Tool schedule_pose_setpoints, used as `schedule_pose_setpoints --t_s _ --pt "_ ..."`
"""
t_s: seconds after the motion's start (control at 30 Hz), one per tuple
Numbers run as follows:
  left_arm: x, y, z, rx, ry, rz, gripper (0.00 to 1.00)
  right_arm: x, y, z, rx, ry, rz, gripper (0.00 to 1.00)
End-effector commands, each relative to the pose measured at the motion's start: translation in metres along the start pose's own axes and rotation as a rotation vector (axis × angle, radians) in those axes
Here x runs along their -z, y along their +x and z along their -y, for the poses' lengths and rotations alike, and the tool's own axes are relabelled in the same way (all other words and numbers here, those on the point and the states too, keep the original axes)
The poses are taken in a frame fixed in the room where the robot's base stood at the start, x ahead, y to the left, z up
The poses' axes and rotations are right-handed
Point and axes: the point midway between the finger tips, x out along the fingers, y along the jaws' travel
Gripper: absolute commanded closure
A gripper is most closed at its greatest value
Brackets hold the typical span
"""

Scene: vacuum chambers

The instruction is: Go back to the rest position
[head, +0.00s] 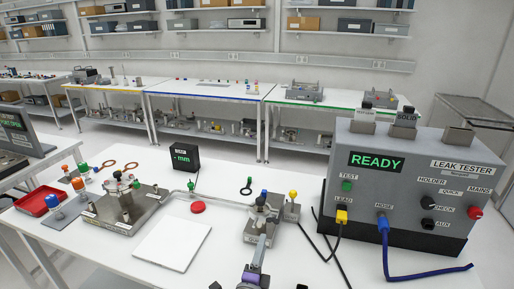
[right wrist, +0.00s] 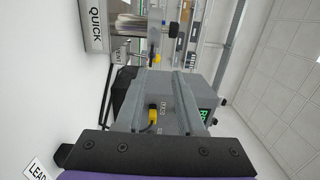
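My right gripper (head: 254,262) shows at the bottom centre of the head view, dark grey with a purple part, above the white table (head: 300,262). It is in front of a grey fixture block (head: 258,228) with coloured knobs. A dark bar with screws and a purple edge, part of my right gripper, crosses the bottom of the right wrist view. My left gripper is in neither view.
The grey leak tester (head: 400,180), reading READY, stands at the right with a yellow lead plug (head: 341,216) and blue hose (head: 383,228). A metal fixture (head: 122,208), white plate (head: 172,243), red button (head: 197,207) and red tray (head: 38,200) are left. Small display (head: 185,159) stands behind.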

Motion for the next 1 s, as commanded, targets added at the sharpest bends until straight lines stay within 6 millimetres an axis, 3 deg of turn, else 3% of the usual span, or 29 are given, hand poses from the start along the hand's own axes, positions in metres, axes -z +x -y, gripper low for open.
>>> schedule_pose_setpoints --t_s 0.2,0.3,0.47,0.6,0.7,0.83,1.0 --pt "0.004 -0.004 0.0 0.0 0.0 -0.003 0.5 0.006 -0.003 0.056 0.09 -0.331 0.301 0.62" --pt "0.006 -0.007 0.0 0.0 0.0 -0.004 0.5 0.013 -0.022 0.057 0.077 -0.561 0.47 0.62" --pt "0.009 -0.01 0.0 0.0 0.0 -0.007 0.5 0.051 -0.068 0.018 -0.063 -0.943 0.715 0.62" --pt "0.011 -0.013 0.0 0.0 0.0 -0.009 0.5 0.114 -0.122 -0.034 -0.298 -1.238 0.892 0.62" --pt "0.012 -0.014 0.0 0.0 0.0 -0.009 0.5 0.158 -0.156 -0.06 -0.465 -1.372 0.974 0.62" --pt "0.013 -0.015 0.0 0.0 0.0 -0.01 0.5 0.198 -0.188 -0.079 -0.625 -1.466 1.034 0.62" --pt "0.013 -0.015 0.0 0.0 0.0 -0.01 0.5 0.217 -0.204 -0.086 -0.708 -1.506 1.063 0.62"
